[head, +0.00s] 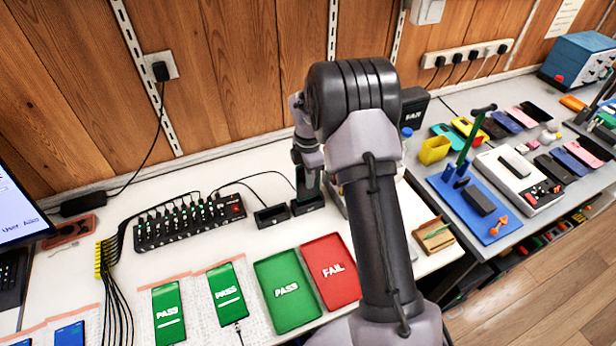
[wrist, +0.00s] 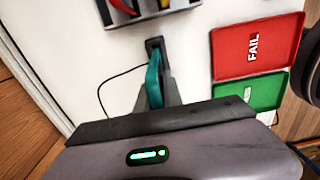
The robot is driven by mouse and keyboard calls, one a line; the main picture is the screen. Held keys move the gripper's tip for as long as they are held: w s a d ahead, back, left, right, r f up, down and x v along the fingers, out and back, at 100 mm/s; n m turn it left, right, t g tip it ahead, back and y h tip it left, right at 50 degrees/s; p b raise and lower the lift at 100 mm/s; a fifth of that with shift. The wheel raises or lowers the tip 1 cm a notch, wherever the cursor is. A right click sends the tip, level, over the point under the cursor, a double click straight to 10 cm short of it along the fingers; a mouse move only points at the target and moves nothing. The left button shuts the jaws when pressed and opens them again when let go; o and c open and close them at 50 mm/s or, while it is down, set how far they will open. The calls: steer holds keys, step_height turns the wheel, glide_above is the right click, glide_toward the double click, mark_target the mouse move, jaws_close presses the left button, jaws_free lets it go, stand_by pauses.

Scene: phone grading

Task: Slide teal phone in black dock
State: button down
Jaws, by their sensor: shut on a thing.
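The teal phone (wrist: 153,82) is upright and edge-on in the wrist view, between my gripper's fingers. In the head view it is a dark teal strip (head: 301,181), partly hidden by my arm. My gripper (head: 307,172) is shut on it, pointing down at the bench; in the wrist view, a grey finger (wrist: 171,92) shows beside the phone. A black dock (head: 308,204) is directly below the phone and also shows at its far end in the wrist view (wrist: 154,43). The phone's lower end meets the dock's outline; I cannot tell how deep it sits.
A second black dock (head: 272,216) stands just left, empty. A green PASS tray (head: 289,318) and red FAIL tray (head: 333,287) lie in front. A black charging hub (head: 188,222) with cables is at left. My arm hides the bench behind it.

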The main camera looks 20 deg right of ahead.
steer(key=shift+f, duration=0.25)
stand_by(0.7)
steer(key=shift+f, duration=0.5)
steer(key=shift+f, duration=0.1)
steer(key=shift+f+b, duration=0.3)
steer(key=shift+f, duration=0.25)
stand_by(0.5)
steer(key=shift+f+b, duration=0.3)
steer(key=shift+f, duration=0.4)
steer(key=c, duration=1.4)
jaws_free()
